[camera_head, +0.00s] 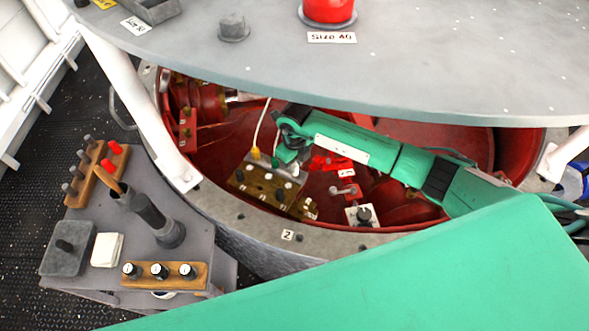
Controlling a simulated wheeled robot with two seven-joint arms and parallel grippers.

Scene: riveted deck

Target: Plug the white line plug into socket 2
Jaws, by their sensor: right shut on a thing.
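My right gripper (288,158) reaches into the red opening from the right, pointing down at a small socket box. It is shut, with its fingertips just above a small white plug end (295,170), taken as the white line plug; the fingers hide most of their grip. The socket box (263,186) has a brass-coloured front with several dark round sockets; I cannot read which is socket 2. A yellow plug (255,153) and a green plug (275,163) stand at its top. A white line (260,124) runs upward near the yellow plug. My left gripper is not in view.
The opening's grey rim (240,217) bears a label 2 (288,235). A grey deck plate (400,60) overhangs the opening closely above my arm. A black-knobbed fitting (363,215) and a lever (345,190) sit right of the box. A side bench (190,250) holds several fittings.

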